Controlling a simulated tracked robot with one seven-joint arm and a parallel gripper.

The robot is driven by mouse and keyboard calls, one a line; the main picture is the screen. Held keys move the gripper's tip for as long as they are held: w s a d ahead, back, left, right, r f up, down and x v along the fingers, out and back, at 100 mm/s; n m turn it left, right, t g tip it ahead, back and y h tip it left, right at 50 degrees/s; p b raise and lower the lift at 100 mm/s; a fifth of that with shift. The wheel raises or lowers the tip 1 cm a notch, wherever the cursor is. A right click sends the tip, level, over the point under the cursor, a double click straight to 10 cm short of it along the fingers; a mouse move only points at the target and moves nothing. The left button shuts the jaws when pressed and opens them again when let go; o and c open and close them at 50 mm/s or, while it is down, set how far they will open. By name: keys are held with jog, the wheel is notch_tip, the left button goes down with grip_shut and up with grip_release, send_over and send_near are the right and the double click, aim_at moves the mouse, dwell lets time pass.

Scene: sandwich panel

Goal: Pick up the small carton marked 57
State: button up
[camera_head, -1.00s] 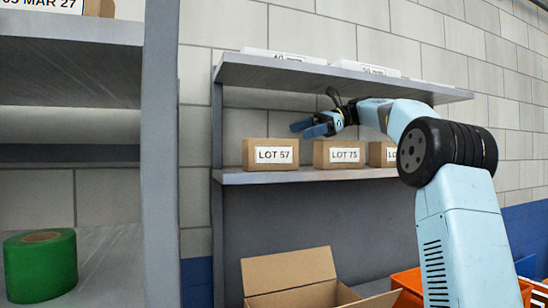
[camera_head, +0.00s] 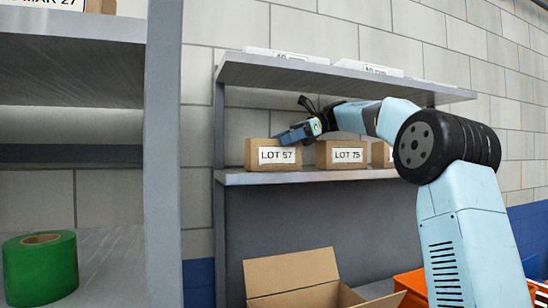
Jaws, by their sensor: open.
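The small carton marked LOT 57 (camera_head: 257,161) stands upright on the lower board of the grey shelf (camera_head: 235,178), at its left end. My gripper (camera_head: 288,136) reaches in from the right, between the two boards. The far finger is mostly hidden.
The LOT 75 carton (camera_head: 327,162) stands just right, with another carton (camera_head: 378,154) beyond, partly behind my arm. The upper board (camera_head: 330,78) is close above. A grey post (camera_head: 162,200) stands left. An open cardboard box (camera_head: 292,272) and an orange crate (camera_head: 413,281) are below.

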jog(key=shift+s+a+f, duration=0.1)
jog(key=shift+a+f, duration=0.05)
jog(key=shift+a, duration=0.2)
jog(key=c, duration=1.1)
